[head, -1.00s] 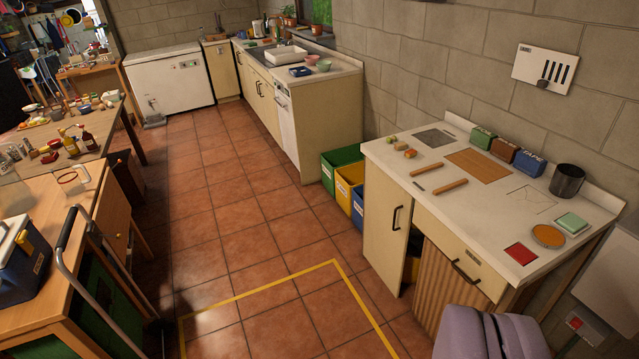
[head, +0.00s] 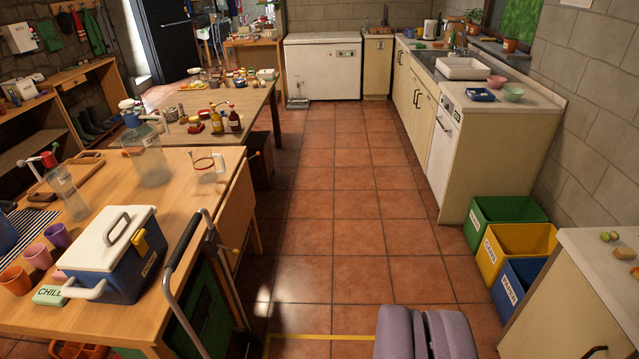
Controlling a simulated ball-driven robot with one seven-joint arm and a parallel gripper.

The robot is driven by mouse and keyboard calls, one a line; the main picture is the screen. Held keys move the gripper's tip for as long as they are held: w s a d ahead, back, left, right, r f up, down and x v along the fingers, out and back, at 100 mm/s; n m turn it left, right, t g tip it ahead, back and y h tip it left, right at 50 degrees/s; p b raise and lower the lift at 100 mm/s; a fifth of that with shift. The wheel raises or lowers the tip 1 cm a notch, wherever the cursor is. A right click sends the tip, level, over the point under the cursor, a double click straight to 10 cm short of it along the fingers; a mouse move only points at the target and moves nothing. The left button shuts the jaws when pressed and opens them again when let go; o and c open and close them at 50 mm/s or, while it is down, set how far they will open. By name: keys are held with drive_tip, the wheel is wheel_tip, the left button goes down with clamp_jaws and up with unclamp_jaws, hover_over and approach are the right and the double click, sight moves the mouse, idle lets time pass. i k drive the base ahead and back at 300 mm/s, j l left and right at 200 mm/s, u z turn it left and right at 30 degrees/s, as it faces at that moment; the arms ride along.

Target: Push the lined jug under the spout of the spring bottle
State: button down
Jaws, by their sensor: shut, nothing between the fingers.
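A clear jug (head: 208,167) with a reddish line and handle stands on the wooden table (head: 150,222) at left, near its right edge. A large clear bottle (head: 148,158) with a pale top stands to the jug's left. A slimmer clear bottle (head: 66,190) with a red top and a spout stands further left. Both labels are too small to read, so I cannot tell which is the spring bottle. My purple-grey gripper (head: 423,313) is at the bottom right of centre, shut and empty. It is over the floor, well apart from the jug.
A blue cool box (head: 110,268) and several cups stand at the table's front. A grey metal handle frame (head: 187,268) rises by the table's right side. The tiled aisle (head: 345,220) is clear. Coloured bins (head: 505,222) and counters line the right.

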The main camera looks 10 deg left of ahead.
sight(202, 158)
drive_tip(key=i+z, duration=0.1)
drive_tip(key=i, duration=0.7)
drive_tip(key=i+j+z, duration=0.1)
drive_tip(key=i, duration=0.7)
drive_tip(key=i+u, duration=0.3)
drive_tip(key=i, duration=0.15)
drive_tip(key=i+u, duration=0.25)
drive_tip(key=i, duration=0.25)
drive_tip(key=i+l+u, duration=0.3)
drive_tip(key=i+j+u, duration=0.15)
drive_tip(key=i+u, duration=0.2)
drive_tip(key=i, duration=0.8)
